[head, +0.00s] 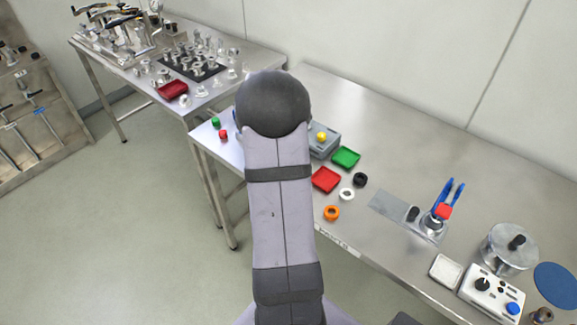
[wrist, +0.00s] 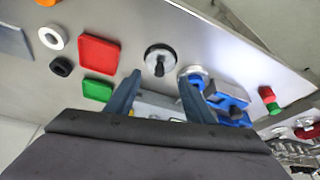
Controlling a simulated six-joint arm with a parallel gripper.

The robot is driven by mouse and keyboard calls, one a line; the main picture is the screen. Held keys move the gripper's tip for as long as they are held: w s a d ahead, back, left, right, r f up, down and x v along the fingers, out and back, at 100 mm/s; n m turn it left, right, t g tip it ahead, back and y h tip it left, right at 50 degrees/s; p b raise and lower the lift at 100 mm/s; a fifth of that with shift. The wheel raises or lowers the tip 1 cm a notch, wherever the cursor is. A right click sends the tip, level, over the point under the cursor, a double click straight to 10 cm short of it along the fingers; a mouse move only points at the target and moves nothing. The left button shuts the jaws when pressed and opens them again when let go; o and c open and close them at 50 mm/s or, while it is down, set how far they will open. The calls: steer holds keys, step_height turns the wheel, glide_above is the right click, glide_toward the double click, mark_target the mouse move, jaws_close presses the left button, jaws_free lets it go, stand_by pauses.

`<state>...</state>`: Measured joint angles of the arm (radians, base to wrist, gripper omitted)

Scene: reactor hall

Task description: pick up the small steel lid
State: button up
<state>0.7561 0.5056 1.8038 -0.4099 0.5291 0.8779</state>
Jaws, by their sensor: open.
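The small steel lid (wrist: 160,52) lies on the steel table in the wrist view, a round disc with a dark rim and a black knob. My gripper (wrist: 159,76) is open, and its two dark blue-grey fingers reach toward the lid from below in that view, one on each side of its lower edge. Nothing is held between them. I cannot tell how high the fingertips are above the table. In the head view my own arm hides both the lid and my gripper.
In the wrist view a red tray (wrist: 98,55) and a green tray (wrist: 97,90) lie left of the lid. A blue-and-grey device (wrist: 228,97) stands close on the right. In the head view a large lidded steel pot (head: 508,252) stands far right.

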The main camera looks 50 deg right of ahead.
steer(key=shift+p+x, duration=1.2)
steer(key=shift+x, duration=1.35)
steer(key=shift+s, duration=0.1)
steer(key=c, duration=0.8)
